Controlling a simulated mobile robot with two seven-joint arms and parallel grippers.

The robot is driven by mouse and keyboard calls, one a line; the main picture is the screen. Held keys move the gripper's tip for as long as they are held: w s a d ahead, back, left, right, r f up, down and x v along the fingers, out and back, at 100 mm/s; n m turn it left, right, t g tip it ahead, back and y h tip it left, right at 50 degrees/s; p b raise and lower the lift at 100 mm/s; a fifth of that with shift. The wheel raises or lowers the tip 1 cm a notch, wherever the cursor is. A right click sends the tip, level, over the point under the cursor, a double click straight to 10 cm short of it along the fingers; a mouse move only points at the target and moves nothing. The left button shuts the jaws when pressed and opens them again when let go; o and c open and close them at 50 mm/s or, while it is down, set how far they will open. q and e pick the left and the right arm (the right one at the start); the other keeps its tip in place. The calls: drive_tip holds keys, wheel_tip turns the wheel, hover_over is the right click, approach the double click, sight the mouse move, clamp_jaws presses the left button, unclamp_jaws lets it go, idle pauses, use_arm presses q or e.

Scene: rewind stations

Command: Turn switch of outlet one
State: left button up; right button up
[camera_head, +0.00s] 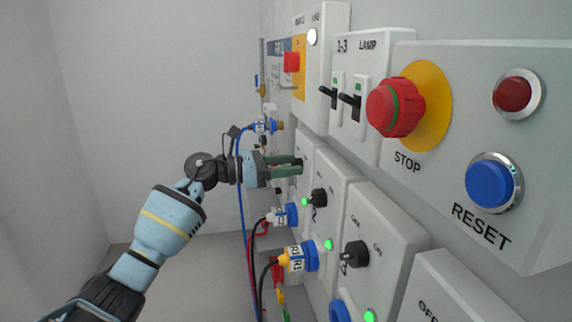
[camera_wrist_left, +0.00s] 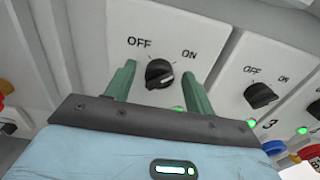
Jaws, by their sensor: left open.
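My left gripper (camera_head: 299,165) reaches the outlet panel from the left in the head view. In the left wrist view its two green fingers (camera_wrist_left: 158,72) are open, one on each side of a black rotary switch (camera_wrist_left: 159,74). This switch sits on a white outlet box, between the words OFF and ON. The box's number is hidden, and the fingers mostly cover this switch in the head view. I cannot tell whether the fingers touch the switch.
Neighbouring outlet boxes carry black switches (camera_head: 319,197) (camera_head: 355,254), green lamps and plugged connectors (camera_head: 301,257). Above them are lamp toggles (camera_head: 349,100), a red stop button (camera_head: 395,107) and a blue reset button (camera_head: 490,184). Cables (camera_head: 243,200) hang close to my gripper.

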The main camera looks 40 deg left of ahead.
use_arm(q)
drive_tip(key=c, duration=1)
drive_tip(key=n+p, duration=0.2)
drive_tip(key=n, duration=0.1)
drive_tip(key=shift+a+r+p, duration=0.1)
drive_tip(key=shift+r+p, duration=0.15)
drive_tip(key=shift+p, duration=0.1)
drive_tip(key=shift+w+f+n+p, duration=0.15)
drive_tip(key=shift+n+p, duration=1.6)
drive_tip(key=shift+n, duration=1.95)
drive_tip(key=shift+s+f+n+p, duration=0.1)
drive_tip(key=shift+f+n+p, duration=0.15)
drive_tip(key=shift+n+p, duration=2.45)
use_arm(e)
drive_tip(key=w+r+t+b, duration=0.2)
drive_tip(key=w+r, duration=0.4)
drive_tip(key=r, duration=0.5)
drive_tip(key=shift+w+d+r, duration=0.15)
drive_tip(key=shift+w+d, duration=0.05)
drive_tip(key=shift+d, duration=0.15)
use_arm(q)
drive_tip(key=shift+n, duration=1.2)
